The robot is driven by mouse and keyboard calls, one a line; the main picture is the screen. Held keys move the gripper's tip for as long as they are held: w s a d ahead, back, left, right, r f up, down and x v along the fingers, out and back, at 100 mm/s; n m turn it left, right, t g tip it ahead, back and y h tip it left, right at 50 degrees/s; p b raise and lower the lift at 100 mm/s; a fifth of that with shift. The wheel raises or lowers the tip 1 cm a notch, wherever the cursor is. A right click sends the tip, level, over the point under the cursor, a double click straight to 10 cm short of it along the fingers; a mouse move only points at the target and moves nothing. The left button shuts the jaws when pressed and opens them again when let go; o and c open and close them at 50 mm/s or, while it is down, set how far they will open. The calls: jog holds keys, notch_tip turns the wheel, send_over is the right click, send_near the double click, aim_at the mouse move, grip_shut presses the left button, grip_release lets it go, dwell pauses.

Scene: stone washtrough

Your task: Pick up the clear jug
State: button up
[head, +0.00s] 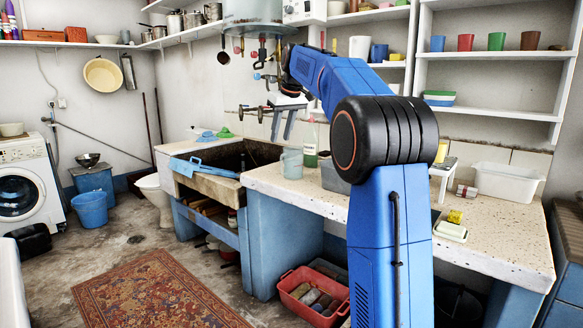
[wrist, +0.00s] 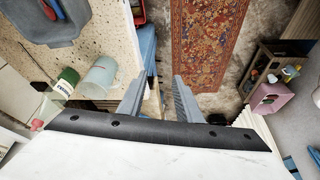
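The clear jug (head: 291,162), a translucent pale blue-grey vessel, stands on the left end of the speckled stone counter (head: 470,205), beside the sink. In the wrist view the jug (wrist: 99,77) lies left of my fingers, apart from them. My gripper (head: 281,138) is above the jug in the head view, fingers pointing down. In the wrist view my gripper (wrist: 162,78) has its two grey fingers spread with nothing between them.
A green-labelled bottle (head: 310,145) stands close behind the jug, right of it. A grey basin (head: 335,177) is farther right, partly behind my arm. The stone sink (head: 215,187) is left. A red crate (head: 311,298) and patterned rug (head: 155,295) are on the floor.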

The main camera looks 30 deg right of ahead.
jog(key=w+d+f, duration=0.2)
jog(key=w+d, duration=0.9)
jog(key=w, duration=0.1)
send_over(290, 164)
jog(key=s+a, duration=0.4)
notch_tip(290, 164, down, 10)
jog(key=shift+n, duration=0.4)
jog(key=shift+w+x, duration=0.15)
jog(key=shift+x, duration=1.5)
jog(key=shift+w+x, duration=0.15)
jog(key=shift+x, duration=1.5)
jog(key=shift+r, duration=0.1)
jog(key=shift+c, duration=0.4)
grip_shut()
